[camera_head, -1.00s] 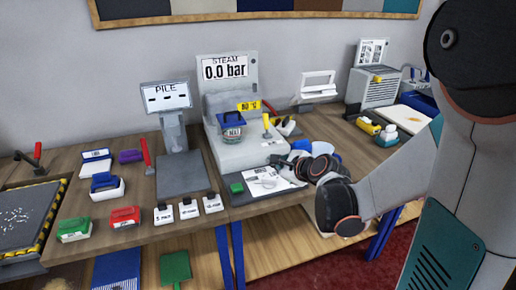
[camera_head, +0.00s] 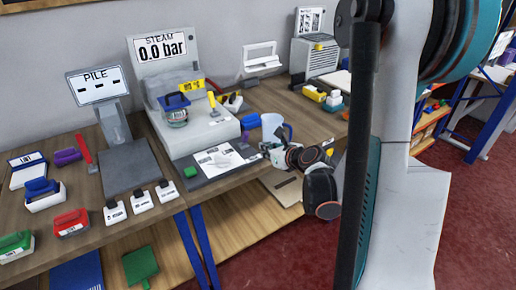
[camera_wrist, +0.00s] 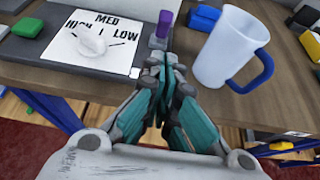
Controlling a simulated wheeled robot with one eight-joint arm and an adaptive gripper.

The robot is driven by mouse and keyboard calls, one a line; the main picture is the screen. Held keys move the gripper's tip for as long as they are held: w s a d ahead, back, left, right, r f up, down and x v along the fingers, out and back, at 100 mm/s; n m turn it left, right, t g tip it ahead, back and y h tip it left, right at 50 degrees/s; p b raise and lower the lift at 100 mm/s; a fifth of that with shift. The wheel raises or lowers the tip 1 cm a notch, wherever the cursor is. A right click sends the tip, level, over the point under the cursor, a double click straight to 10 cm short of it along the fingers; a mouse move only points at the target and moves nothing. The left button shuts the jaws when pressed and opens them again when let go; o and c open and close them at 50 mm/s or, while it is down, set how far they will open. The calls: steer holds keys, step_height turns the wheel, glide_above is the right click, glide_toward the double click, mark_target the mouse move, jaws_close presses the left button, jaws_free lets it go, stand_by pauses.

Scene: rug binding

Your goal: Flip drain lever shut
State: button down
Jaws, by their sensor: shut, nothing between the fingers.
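In the wrist view, a short purple upright handle (camera_wrist: 163,22) stands just beyond the fingertips, at the right edge of the dial plate. It may be the drain lever; no label shows, and I cannot tell its position. My gripper (camera_wrist: 167,62) is shut and empty, its teal fingers together near the table's front edge. I cannot tell whether it touches the handle. The dial card (camera_wrist: 60,40) reads MED, HIGH, LOW and has a white knob (camera_wrist: 92,40). In the head view my gripper (camera_head: 282,154) is beside the steam unit (camera_head: 205,135), partly hidden by my wrist.
A white mug (camera_wrist: 228,45) with a blue handle stands close to the right of my gripper. A blue block (camera_wrist: 203,18) lies behind. A green button (camera_wrist: 27,27) is at left. The steam display (camera_head: 160,48) reads 0.0 bar. The PILE scale (camera_head: 98,85) stands left.

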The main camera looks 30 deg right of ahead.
mark_target(245, 137)
steer(key=b+x, duration=0.3)
steer(key=x, duration=0.6)
steer(key=shift+w+f, duration=0.15)
steer(key=shift+w, duration=0.1)
